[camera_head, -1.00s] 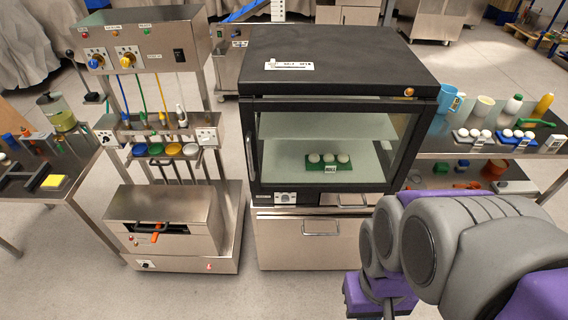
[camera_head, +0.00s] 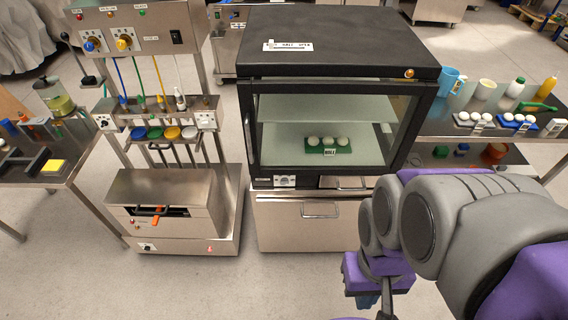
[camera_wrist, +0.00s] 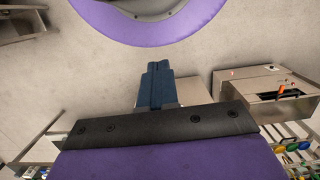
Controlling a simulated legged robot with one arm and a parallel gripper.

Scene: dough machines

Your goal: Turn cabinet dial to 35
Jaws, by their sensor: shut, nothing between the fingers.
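The black cabinet (camera_head: 340,58) with a glass door stands in the middle of the head view. Its door looks shut. A small pale dial panel (camera_head: 285,181) sits on the lower front strip below the glass, left of a handle. The dial's setting is too small to read. My gripper (camera_wrist: 158,66) shows in the wrist view as shut blue fingers with nothing held, over bare floor. In the head view only its blue tip (camera_head: 367,301) shows below my arm, to the right of the dial and apart from it. The dial cannot be made out in the wrist view.
White dough balls on a green tray (camera_head: 318,149) lie inside the cabinet. A steel drawer (camera_head: 308,225) is below it. A steel machine with knobs (camera_head: 128,30) stands to the left, and a table with cups and bottles (camera_head: 540,140) to the right. The floor in front is clear.

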